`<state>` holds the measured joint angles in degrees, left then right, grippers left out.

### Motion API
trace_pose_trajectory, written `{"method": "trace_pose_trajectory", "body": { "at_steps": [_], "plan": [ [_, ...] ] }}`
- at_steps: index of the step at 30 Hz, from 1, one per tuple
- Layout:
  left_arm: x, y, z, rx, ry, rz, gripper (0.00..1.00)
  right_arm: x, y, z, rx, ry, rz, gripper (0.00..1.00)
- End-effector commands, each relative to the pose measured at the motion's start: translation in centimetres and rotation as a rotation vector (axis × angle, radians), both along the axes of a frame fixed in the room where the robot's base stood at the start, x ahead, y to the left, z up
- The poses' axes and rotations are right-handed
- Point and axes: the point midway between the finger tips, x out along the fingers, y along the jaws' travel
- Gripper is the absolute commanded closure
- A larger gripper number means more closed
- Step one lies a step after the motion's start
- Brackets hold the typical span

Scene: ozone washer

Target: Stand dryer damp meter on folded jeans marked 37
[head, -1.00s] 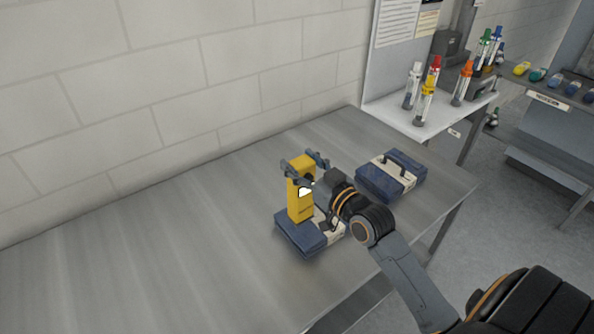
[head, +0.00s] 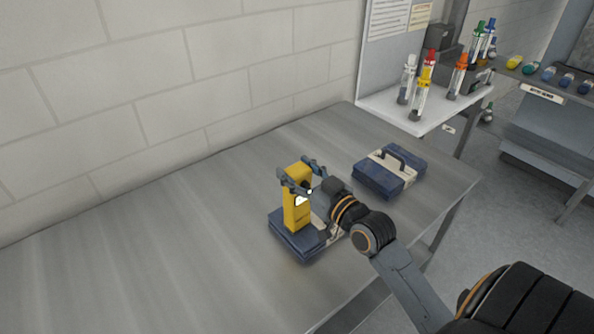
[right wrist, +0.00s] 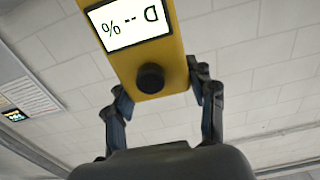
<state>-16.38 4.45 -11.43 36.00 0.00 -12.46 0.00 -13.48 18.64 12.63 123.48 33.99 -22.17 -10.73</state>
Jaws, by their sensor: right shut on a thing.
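The yellow damp meter (head: 297,212) stands upright over the near dark blue folded jeans (head: 283,237) on the table. Its base looks at or very close to the top of the jeans; I cannot tell if it touches. My right gripper (head: 297,171) is shut on the meter's upper part, one finger on each side. The right wrist view shows the meter (right wrist: 150,65) between the fingers, with a lit display and a black knob. The near jeans have a pale band, partly hidden by my gripper; no number is readable. My left gripper is out of view.
A second dark blue folded bundle (head: 402,184) with a pale band and a dark handle lies behind to the right. The grey table (head: 130,265) is clear on the left. A white shelf (head: 440,120) at the back right holds several colour-capped tubes.

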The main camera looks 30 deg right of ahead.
Motion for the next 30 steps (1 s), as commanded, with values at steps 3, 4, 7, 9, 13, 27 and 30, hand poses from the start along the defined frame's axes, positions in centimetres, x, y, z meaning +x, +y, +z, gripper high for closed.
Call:
{"method": "trace_pose_trajectory", "body": {
  "at_steps": [3,4,7,9,13,27,30],
  "plan": [
    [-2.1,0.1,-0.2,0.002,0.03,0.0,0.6,0.0,0.0,-0.2,0.0,0.001,0.0,0.3],
    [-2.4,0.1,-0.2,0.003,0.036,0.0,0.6,0.0,0.0,-0.2,0.0,0.001,0.0,0.24],
    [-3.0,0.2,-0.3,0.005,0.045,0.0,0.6,0.0,0.0,-0.1,0.0,0.0,0.0,0.22],
    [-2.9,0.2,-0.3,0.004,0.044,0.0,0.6,0.0,0.0,-0.1,0.0,0.0,0.0,0.22],
    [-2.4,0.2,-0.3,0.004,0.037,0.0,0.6,0.0,0.0,-0.1,0.0,0.0,0.0,0.22],
    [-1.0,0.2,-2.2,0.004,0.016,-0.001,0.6,-6.1,-0.5,-0.3,-0.003,0.004,0.001,0.22],
    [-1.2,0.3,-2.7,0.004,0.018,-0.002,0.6,-7.9,-0.6,-0.3,-0.002,0.003,-0.001,0.22]
  ]
}}
